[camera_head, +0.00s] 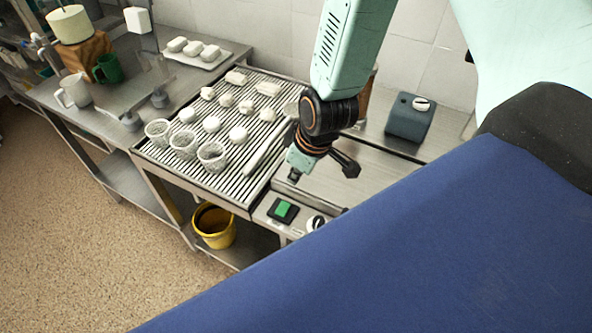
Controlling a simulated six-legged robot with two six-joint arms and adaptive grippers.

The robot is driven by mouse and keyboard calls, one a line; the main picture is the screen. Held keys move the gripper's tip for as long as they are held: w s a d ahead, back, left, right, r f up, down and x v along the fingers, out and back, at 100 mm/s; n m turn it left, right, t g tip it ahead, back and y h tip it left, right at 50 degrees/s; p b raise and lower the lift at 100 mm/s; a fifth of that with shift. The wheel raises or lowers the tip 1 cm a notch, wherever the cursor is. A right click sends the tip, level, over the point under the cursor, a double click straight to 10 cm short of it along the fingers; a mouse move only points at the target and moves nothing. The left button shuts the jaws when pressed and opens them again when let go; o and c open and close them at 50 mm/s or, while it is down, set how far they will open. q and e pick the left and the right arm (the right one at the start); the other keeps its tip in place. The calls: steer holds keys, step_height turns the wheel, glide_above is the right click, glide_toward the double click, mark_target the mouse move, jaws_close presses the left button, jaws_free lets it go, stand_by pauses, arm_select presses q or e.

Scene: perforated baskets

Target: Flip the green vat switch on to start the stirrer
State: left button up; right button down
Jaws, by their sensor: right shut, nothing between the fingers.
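The green switch (283,209) is a bright green rocker in a black square housing. It sits on the front edge of the steel bench, near the lower middle of the view. Whether it is tilted on or off is too small to tell. My right gripper (346,164) hangs from the arm coming down from the top. It is shut and empty, above the bench, up and to the right of the switch and apart from it. My left gripper is not in view. The vat and its stirrer cannot be clearly made out.
A black-and-white dial (316,223) is right of the switch. A slatted rack (222,163) holds perforated baskets (212,156) and white pieces. A dark grey box (410,117) stands behind, at right. A yellow bucket (215,228) is below. A green mug (107,69) stands far left.

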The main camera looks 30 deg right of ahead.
steer(key=shift+d, duration=0.1)
steer(key=w+a+r+n+t+b, duration=0.15)
steer(key=w+b, duration=0.35)
steer(key=b, duration=0.6)
steer(key=shift+m+g, duration=0.75)
steer(key=s+b, duration=0.2)
steer(key=s, duration=0.1)
steer(key=s+d+f+b, duration=0.1)
steer(key=s, duration=0.1)
steer(key=shift+s, duration=0.1)
steer(key=shift+s, duration=0.1)
